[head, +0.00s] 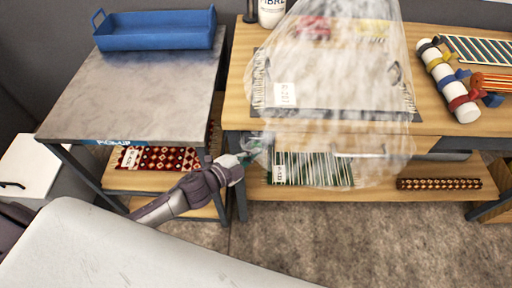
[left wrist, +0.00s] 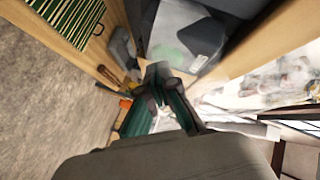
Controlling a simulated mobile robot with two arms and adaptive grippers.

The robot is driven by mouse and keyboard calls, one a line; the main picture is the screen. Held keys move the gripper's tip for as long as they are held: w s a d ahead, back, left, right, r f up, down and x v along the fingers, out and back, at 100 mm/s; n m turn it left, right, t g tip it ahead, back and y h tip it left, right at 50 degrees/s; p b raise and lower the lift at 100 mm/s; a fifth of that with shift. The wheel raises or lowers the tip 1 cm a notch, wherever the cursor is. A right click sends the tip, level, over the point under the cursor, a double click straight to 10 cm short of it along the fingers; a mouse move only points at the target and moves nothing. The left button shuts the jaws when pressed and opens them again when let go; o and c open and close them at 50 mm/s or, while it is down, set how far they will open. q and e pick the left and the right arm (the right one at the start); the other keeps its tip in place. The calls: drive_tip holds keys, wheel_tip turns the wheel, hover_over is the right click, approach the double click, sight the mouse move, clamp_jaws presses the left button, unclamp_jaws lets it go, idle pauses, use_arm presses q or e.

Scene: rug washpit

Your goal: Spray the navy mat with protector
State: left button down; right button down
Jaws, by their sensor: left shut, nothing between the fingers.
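A dark mat with pale fringed ends (head: 345,114), likely the navy mat, lies on the wooden table under a large clear, wrinkled plastic sheet or bag (head: 355,60). The plastic blurs its colour. A white tag (head: 284,95) shows at its left. A white bottle (head: 271,12) with lettering ending in "BRE" stands at the table's back edge; I cannot tell if it is the protector. My left gripper (head: 258,147) is shut and empty at the table's front edge, by the lower left of the plastic. It also shows in the left wrist view (left wrist: 165,92). My right gripper is out of view.
A grey side table (head: 140,90) holds a blue tray (head: 155,30). A white roll with coloured straps (head: 448,80) and striped rugs (head: 482,50) lie at right. Rolled and folded rugs (head: 438,183) rest on the lower shelf. The floor in front is clear.

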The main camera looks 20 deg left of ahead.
use_arm(q)
drive_tip(key=shift+s+d, duration=0.25)
drive_tip(key=shift+s, duration=0.65)
drive_tip(key=shift+s+d+p, duration=0.1)
drive_tip(key=shift+s+d, duration=0.15)
drive_tip(key=shift+s, duration=0.55)
drive_tip(key=shift+s+d+p, duration=0.1)
drive_tip(key=shift+s+d, duration=0.1)
drive_tip(key=shift+s, duration=0.6)
drive_tip(key=shift+s+d+p, duration=0.1)
drive_tip(key=shift+s+d, duration=0.15)
drive_tip(key=shift+s, duration=0.55)
